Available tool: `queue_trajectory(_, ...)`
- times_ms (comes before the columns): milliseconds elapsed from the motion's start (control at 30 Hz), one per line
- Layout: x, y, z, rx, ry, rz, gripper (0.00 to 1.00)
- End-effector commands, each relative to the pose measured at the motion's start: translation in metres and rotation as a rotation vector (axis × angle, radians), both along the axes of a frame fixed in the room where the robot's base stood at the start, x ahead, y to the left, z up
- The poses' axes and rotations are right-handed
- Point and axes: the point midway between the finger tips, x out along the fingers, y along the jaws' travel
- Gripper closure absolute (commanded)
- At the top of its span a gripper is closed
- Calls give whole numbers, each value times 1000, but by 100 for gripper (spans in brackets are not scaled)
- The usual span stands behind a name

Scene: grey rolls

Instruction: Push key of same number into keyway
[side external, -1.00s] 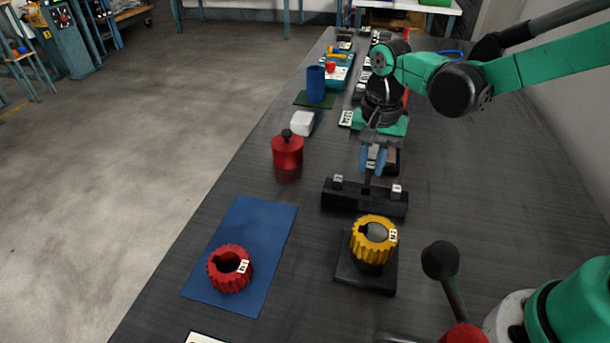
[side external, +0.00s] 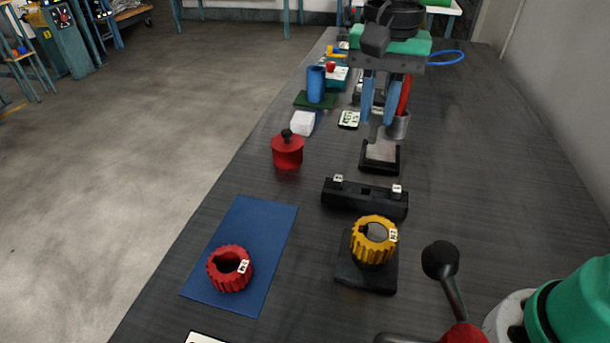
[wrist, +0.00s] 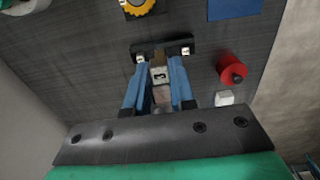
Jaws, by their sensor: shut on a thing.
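My gripper (side external: 376,118) has blue fingers shut on a small dark key (side external: 375,132), raised above the table behind the black key rack (side external: 364,200). In the wrist view the held key (wrist: 160,74) shows a pale label with a digit like 3, between the fingers. The rack has a white-labelled key at its left end (side external: 338,179) and right end (side external: 397,189); its middle is empty. A yellow toothed hub (side external: 358,246) with a keyway sits on a black stand in front of the rack. A red toothed hub (side external: 226,280) lies on a blue mat. Their small labels are hard to read.
A red lidded pot (side external: 287,155), white block (side external: 303,124) and blue cylinder (side external: 316,84) stand at left. A black block with a grey top (side external: 381,154) is behind the rack. A ball-topped lever (side external: 440,260) rises at front right. The blue mat (side external: 265,225) has bare room.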

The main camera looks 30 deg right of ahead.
Motion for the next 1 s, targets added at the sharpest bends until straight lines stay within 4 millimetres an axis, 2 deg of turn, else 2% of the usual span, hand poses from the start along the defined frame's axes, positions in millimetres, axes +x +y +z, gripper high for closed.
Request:
queue_trajectory(100, -27, 21, -17, 0, 0, 8, 100)
queue_trajectory(267, -46, 33, -29, 0, 0, 2, 100)
queue_trajectory(667, -47, 33, -32, 0, 0, -2, 100)
queue_trajectory(1000, -47, 33, -60, 0, 0, -1, 100)
